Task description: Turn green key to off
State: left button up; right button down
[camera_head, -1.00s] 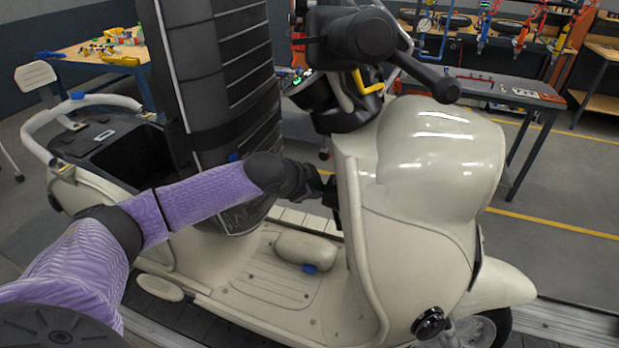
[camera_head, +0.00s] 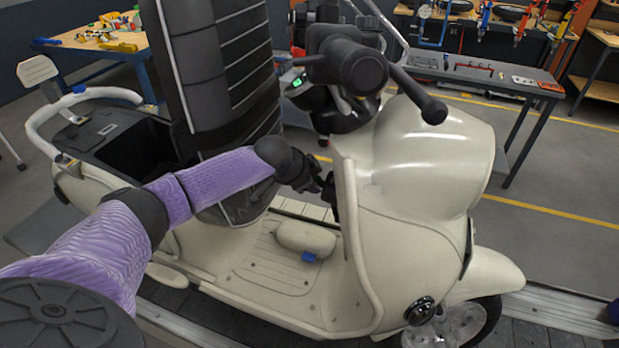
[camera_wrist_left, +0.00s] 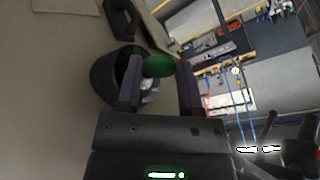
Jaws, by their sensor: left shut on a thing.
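The green key (camera_wrist_left: 159,66) shows in the left wrist view, with a round green head, beside a dark round lock housing (camera_wrist_left: 104,76) on the cream scooter panel. My left gripper (camera_wrist_left: 160,80) is shut on the key, one finger on each side of it. In the head view my left gripper (camera_head: 318,184) reaches behind the front shield of the cream scooter (camera_head: 430,180), below the handlebar (camera_head: 350,65). The key is hidden there by my gripper and the shield. My right gripper is not in view.
A tall dark ribbed seat or case (camera_head: 215,70) stands behind my left forearm. The scooter's footboard (camera_head: 270,265) lies below it, with a cream pod (camera_head: 305,238) on it. A grey workbench (camera_head: 470,75) and a wooden table (camera_head: 95,45) stand behind.

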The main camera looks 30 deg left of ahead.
pick_arm(q)
jog(key=shift+w+r+g+p, duration=0.1)
jog(key=shift+r+g+p, duration=0.15)
jog(key=shift+g+p, duration=0.35)
jog(key=shift+w+f+n+g, duration=0.1)
jog(key=shift+n+g, duration=0.2)
jog(key=shift+g, duration=0.3)
jog(key=shift+w+g+h, duration=0.1)
jog(key=shift+g+h, duration=0.2)
jog(key=shift+g, duration=0.1)
jog(key=shift+f+g+b, duration=0.1)
jog(key=shift+g+b, duration=0.7)
jog(key=shift+b, duration=0.3)
jog(key=o, duration=0.9)
jog(key=shift+o, duration=1.2)
jog(key=shift+w+a, duration=0.1)
jog(key=shift+a, duration=0.05)
